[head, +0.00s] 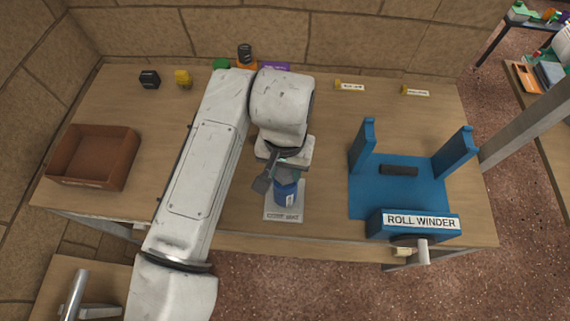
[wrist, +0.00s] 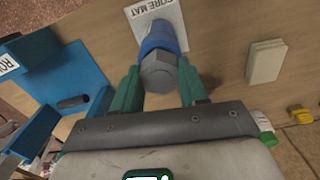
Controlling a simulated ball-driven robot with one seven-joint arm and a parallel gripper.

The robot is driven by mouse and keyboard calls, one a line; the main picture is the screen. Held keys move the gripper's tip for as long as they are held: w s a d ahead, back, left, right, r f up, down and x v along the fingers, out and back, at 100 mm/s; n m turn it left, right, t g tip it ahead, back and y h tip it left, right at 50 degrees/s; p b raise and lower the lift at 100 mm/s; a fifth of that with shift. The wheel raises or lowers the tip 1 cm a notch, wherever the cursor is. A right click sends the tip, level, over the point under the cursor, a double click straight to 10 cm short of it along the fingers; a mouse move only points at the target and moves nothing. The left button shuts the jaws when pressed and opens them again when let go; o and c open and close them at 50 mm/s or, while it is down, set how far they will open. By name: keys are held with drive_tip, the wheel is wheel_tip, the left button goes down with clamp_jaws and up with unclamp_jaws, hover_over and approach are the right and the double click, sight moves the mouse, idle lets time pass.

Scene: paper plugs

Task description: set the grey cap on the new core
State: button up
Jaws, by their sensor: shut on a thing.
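The grey cap (wrist: 158,74) is a hexagonal piece between the green fingers of my gripper (wrist: 158,78) in the wrist view. My gripper is shut on it. The blue core (wrist: 158,36) stands on the white core mat (wrist: 166,12), directly beyond the cap, and the two line up. I cannot tell whether the cap is fully seated on it. In the head view, my gripper (head: 274,178) is at the upper end of the blue core (head: 287,194), which stands on the mat (head: 283,215). The cap is not clear there.
The blue roll winder (head: 365,200) with a dark bar (head: 399,170) stands right of the mat. A brown tray (head: 125,165) is at the left. Black (head: 149,79) and yellow (head: 183,78) items stand at the back. A pale block (wrist: 265,62) lies near the core. Bare tabletop surrounds the mat.

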sight(285, 171)
drive_tip(key=shift+f, duration=0.4)
drive_tip(key=o, duration=1)
wheel_tip(285, 171, up, 13)
drive_tip(key=b, duration=0.1)
drive_tip(key=shift+b, duration=0.3)
